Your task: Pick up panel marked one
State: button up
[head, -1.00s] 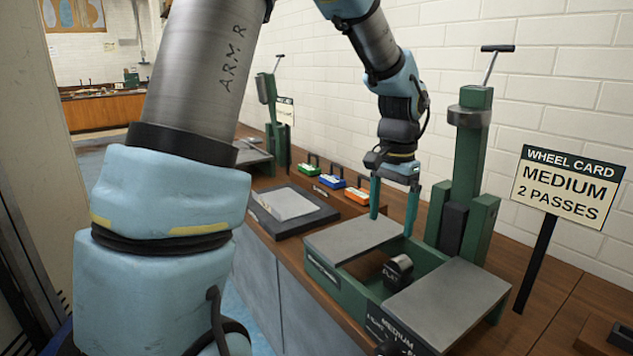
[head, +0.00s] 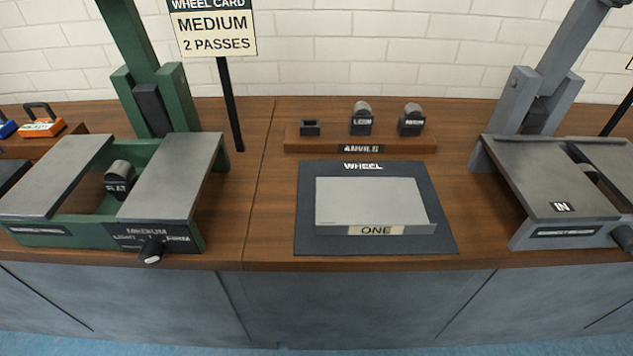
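The panel marked ONE (head: 370,200) is a flat grey metal sheet with a cream label on its front edge. It lies flat on a dark mat (head: 435,236) marked WHEEL, on the wooden bench between two machines. Nothing covers it and nothing touches it from above. My gripper and arm are outside the head view.
A green machine (head: 170,180) with a FLAT anvil stands to the left, with a MEDIUM 2 PASSES card (head: 213,30) behind. A grey machine (head: 550,185) marked IN stands to the right. An anvil rack (head: 360,144) sits behind the mat. Bare bench (head: 262,215) lies left of the mat.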

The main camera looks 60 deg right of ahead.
aim_at(346, 206)
jog(key=k+z, duration=0.15)
jog(key=z, duration=0.25)
jog(key=k+z, duration=0.1)
jog(key=z, duration=0.3)
jog(key=k+z, duration=0.15)
jog(key=z, duration=0.25)
